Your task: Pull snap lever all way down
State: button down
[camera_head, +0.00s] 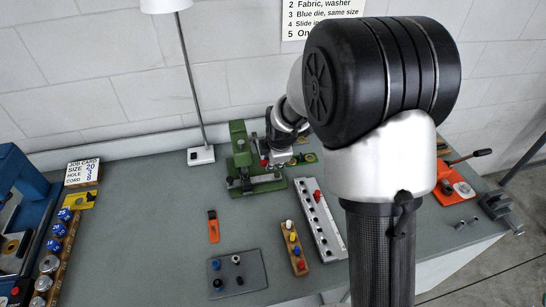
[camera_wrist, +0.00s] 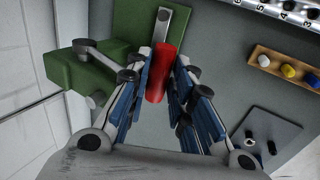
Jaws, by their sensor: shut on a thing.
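The green snap press (camera_head: 239,146) stands on the bench near the wall, and part of its green body (camera_wrist: 75,72) shows in the wrist view. Its lever is a flat grey metal bar (camera_wrist: 173,28) with a red grip (camera_wrist: 159,74). My gripper (camera_wrist: 163,68) has its blue-padded fingers on both sides of the red grip and is shut on it. In the head view my gripper (camera_head: 277,157) is at the right side of the press, and the grip is mostly hidden there.
A long white numbered rail (camera_head: 321,221), a wooden strip with coloured pegs (camera_head: 295,247), a grey plate (camera_head: 237,274) and an orange tool (camera_head: 213,226) lie in front. A lamp base (camera_head: 201,155) stands left. The left-middle bench is clear.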

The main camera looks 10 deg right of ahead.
notch_tip(320, 180, down, 7)
jog(key=s+b, duration=0.1)
jog(key=b, duration=0.2)
jog(key=shift+s+r+b, duration=0.15)
jog(key=shift+s+b, duration=0.25)
jog(key=c, duration=1.4)
grip_release()
jog(key=shift+c, duration=0.2)
jog(key=shift+w, duration=0.1)
